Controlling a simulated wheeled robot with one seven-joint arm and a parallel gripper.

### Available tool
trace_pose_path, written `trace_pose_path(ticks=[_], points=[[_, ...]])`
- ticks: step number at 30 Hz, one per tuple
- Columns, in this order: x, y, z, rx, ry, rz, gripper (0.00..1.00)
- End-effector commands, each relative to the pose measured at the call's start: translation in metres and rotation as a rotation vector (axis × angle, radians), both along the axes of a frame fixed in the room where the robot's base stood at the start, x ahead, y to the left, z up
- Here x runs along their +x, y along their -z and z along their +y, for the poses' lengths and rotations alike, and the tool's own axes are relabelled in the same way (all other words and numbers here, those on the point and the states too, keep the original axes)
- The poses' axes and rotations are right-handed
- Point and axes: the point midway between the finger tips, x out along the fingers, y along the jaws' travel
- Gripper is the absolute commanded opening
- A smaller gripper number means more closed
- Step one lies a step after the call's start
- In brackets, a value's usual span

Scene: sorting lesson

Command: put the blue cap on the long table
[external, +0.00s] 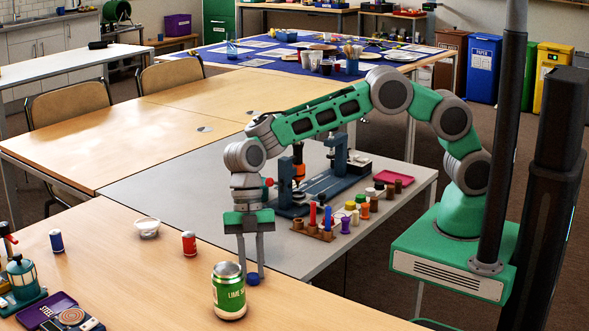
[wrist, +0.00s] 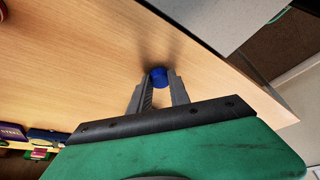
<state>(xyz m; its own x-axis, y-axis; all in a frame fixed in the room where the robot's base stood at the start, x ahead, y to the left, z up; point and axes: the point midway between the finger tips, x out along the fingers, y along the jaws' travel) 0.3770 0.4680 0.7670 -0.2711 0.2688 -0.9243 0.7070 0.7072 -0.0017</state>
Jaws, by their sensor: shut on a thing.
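The blue cap (external: 253,280) is small and round. It sits between the fingertips of my gripper (external: 252,270), low over the front wooden table (external: 120,275). The wrist view also shows the blue cap (wrist: 158,74) at the tips of my gripper (wrist: 158,86), with the fingers shut on it. The cap is at or just above the wood; I cannot tell if it touches. A large green and white can (external: 229,291) stands close to the left of the cap. The pictures do not say which table is called the long one.
The grey table (external: 170,196) behind holds a blue press stand (external: 322,188) and several coloured pieces. Bare wood lies between the cans.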

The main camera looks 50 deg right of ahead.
Motion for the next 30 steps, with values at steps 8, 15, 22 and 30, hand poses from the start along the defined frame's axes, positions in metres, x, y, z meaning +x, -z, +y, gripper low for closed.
trace_pose_path(ticks=[8,15,22,30], points=[[0.0,0.003,0.0,0.002,0.0,-0.002,0.0],[0.0,0.004,0.0,0.002,0.0,-0.002,0.35],[0.0,0.004,0.0,0.002,0.0,-0.002,0.45],[0.004,-0.011,-0.002,0.003,-0.001,-0.003,0.45]])
